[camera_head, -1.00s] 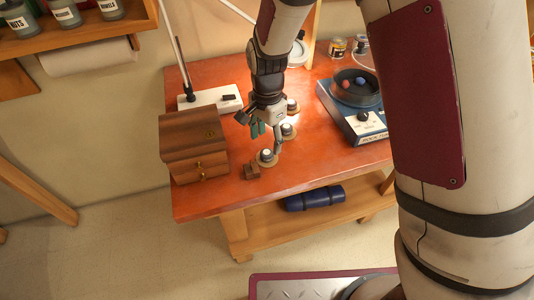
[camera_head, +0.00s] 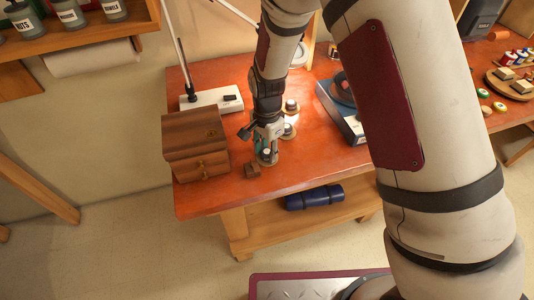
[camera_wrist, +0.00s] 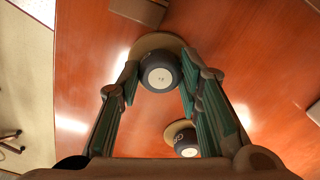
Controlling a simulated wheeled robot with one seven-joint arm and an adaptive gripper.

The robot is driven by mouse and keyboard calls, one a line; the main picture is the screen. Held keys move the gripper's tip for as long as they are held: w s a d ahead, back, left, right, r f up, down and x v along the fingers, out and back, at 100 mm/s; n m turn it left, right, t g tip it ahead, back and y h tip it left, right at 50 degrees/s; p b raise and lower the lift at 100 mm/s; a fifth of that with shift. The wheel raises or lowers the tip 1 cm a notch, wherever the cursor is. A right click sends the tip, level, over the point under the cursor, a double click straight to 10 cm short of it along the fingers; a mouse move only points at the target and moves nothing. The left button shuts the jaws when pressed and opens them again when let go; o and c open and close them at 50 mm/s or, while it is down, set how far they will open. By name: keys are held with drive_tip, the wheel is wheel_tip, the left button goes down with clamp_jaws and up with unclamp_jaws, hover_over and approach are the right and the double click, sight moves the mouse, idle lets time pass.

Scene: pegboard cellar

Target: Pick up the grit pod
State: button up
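Several small dark pods with pale tops, each on a tan round base, stand in a rough row on the red-brown table. I cannot read which is the grit pod. The front pod (camera_wrist: 161,73) is between my gripper's fingers in the wrist view. My gripper (camera_head: 266,155) is open, pointing down over this pod, with a fingertip on each side and small gaps visible. The pod still rests on its base (camera_wrist: 150,42). A second pod (camera_wrist: 186,145) stands beside the right finger; it also shows in the head view (camera_head: 289,130). A third pod (camera_head: 291,106) is farther back.
A small brown block (camera_head: 252,170) lies close to the front pod. A wooden drawer box (camera_head: 195,145) stands to the left, a white lamp base (camera_head: 211,100) behind it. A blue device (camera_head: 345,120) is to the right, partly hidden by my arm. The table's front edge is close by.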

sight(267, 151)
drive_tip(key=shift+c, duration=0.5)
drive_tip(key=shift+r, duration=0.1)
drive_tip(key=shift+r, duration=0.55)
wheel_tip(267, 151, up, 2)
drive_tip(key=shift+w+r+b, duration=0.1)
drive_tip(key=shift+b, duration=0.25)
drive_tip(key=shift+s+d+r, duration=0.1)
drive_tip(key=shift+s+d, duration=0.15)
drive_tip(key=shift+s, duration=0.4)
drive_tip(key=s+d, duration=0.3)
drive_tip(key=s, duration=0.3)
drive_tip(key=s+d+r, duration=0.1)
drive_tip(key=s+d, duration=0.2)
drive_tip(key=s, duration=0.4)
drive_tip(key=shift+s+d+r, duration=0.15)
drive_tip(key=shift+d, duration=0.1)
